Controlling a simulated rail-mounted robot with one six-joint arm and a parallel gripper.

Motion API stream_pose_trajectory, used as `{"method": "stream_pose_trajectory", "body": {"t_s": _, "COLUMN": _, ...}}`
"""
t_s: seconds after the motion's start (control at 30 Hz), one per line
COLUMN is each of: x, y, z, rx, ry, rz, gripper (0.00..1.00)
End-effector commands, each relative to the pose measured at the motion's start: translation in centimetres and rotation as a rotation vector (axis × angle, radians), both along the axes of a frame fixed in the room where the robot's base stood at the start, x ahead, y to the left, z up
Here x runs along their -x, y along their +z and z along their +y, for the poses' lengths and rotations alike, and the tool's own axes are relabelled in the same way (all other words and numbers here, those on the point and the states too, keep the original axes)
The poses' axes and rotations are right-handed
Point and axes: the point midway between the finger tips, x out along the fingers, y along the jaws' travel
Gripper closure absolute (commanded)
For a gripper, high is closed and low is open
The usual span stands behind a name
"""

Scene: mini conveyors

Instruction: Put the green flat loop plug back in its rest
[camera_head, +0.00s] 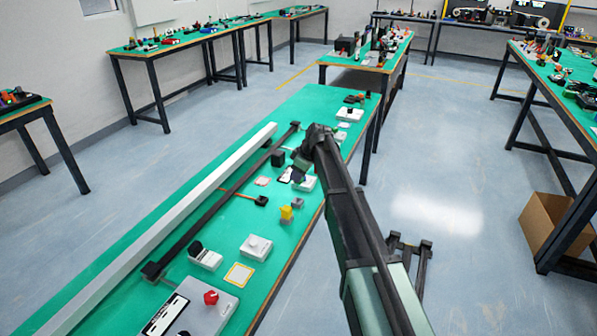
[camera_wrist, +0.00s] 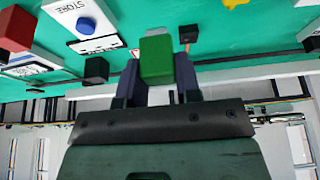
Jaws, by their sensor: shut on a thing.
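The loop shape cannot be made out from here. In the head view my gripper (camera_head: 300,163) is over the far half of the near green bench, and the plug is too small and covered to tell clearly. A white unit marked STORE (camera_wrist: 68,12) with a blue knob is near the plug in the wrist view. I cannot tell which fixture is the plug's rest.
The green bench (camera_head: 135,243) carries a long white rail (camera_head: 190,203) and a dark bar (camera_head: 215,212). A yellow piece (camera_head: 286,212), a white button box (camera_head: 256,246) and a red-knobbed panel (camera_head: 205,315) stand nearer. A black cube (camera_wrist: 96,70) is left of the plug.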

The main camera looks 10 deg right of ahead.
Motion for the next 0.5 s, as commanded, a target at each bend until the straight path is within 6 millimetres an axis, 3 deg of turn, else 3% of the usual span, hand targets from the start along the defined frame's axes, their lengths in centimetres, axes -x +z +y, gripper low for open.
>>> {"method": "stream_pose_trajectory", "body": {"t_s": 0.27, "x": 0.0, "y": -0.2, "z": 0.0, "rx": 0.0, "ry": -0.001, "rz": 0.0, "gripper": 0.96}}
{"method": "stream_pose_trajectory", "body": {"t_s": 0.5, "x": 0.0, "y": -2.4, "z": 0.0, "rx": 0.0, "ry": -0.001, "rz": 0.0, "gripper": 0.96}}
